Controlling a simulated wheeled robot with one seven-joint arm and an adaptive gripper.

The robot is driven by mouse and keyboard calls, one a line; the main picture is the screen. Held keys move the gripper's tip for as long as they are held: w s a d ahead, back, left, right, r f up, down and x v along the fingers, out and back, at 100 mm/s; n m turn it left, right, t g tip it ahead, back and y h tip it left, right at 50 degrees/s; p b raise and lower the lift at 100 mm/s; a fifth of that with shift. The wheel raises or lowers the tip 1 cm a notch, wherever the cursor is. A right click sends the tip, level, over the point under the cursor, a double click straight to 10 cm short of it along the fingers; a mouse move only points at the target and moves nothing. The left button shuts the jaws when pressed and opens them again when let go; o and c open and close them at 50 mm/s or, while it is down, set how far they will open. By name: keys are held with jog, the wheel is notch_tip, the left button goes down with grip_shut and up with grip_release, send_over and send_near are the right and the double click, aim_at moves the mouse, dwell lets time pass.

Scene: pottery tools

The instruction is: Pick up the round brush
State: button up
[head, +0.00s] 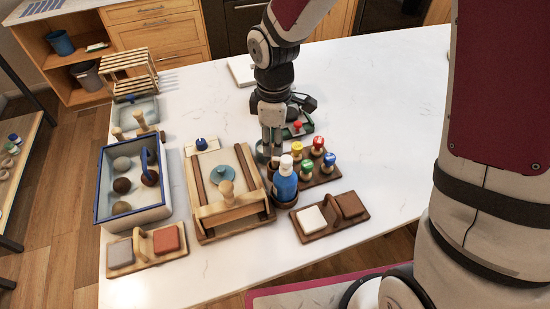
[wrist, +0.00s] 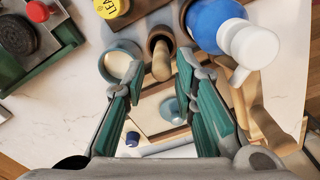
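My gripper (wrist: 158,70) is open, its two teal-padded fingers spread apart. In the head view my gripper (head: 271,145) points down close above the table, behind the blue bottle. In the wrist view a light wooden handle-like piece (wrist: 161,66) stands in a small brown cup (wrist: 160,36), between and just beyond the fingertips. It may be the round brush; its bristles are not clear to see. No contact with the fingers shows. In the head view I cannot make it out behind the gripper and bottle.
A blue bottle with a white cap (head: 285,183) stands close by, also in the wrist view (wrist: 213,24). A pale round cup (wrist: 120,63) is by the left finger. Colour-capped pieces stand on a brown board (head: 325,176). A wooden frame (head: 235,213) lies left. The table's far right is clear.

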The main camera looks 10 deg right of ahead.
jog(key=shift+s+d+f+p, duration=0.1)
jog(key=shift+f+p, duration=0.1)
jog(key=shift+f, duration=1)
jog(key=shift+s+f+p, duration=0.1)
jog(key=shift+f+p, duration=0.1)
jog(key=shift+f, duration=0.95)
jog(key=shift+w, duration=0.1)
jog(key=shift+c, duration=0.3)
grip_shut()
notch_tip(320, 180, up, 12)
jog(key=shift+r, duration=0.2)
notch_tip(320, 180, up, 5)
jog(key=p, duration=0.2)
send_over(275, 167)
jog(key=shift+w+f, duration=0.2)
jog(key=shift+w, duration=0.2)
